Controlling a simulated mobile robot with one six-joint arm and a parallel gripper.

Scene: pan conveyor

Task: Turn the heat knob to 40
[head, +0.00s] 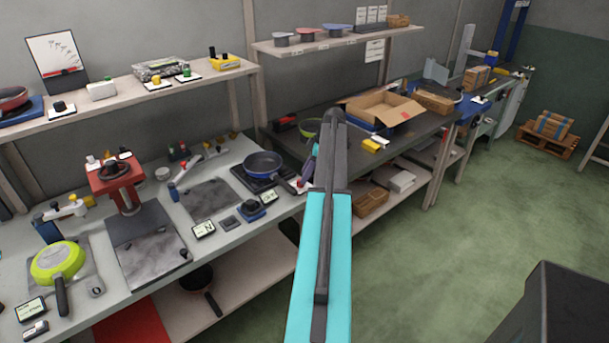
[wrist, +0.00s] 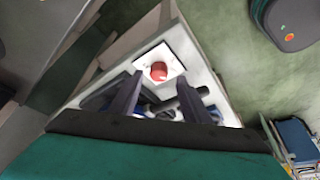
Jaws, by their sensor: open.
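The likely heat knob is a dark knob on a small blue box (head: 250,208), on the bench in front of the blue pan (head: 263,164). The pan sits on a dark burner plate. A small display (head: 270,197) stands just right of the box. My gripper (wrist: 160,88) is open and empty, above the bench's right corner. In the wrist view, a red round button (wrist: 158,71) on a white plate shows between and beyond its fingers. In the head view my arm mostly hides the gripper. I cannot read the knob's setting or make out the knob in the wrist view.
A lime-green pan (head: 57,260) and a red press (head: 115,180) stand further left on the bench (head: 215,255). An open cardboard box (head: 380,106) is on the dark counter behind. The green floor (head: 440,240) at right is mostly clear.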

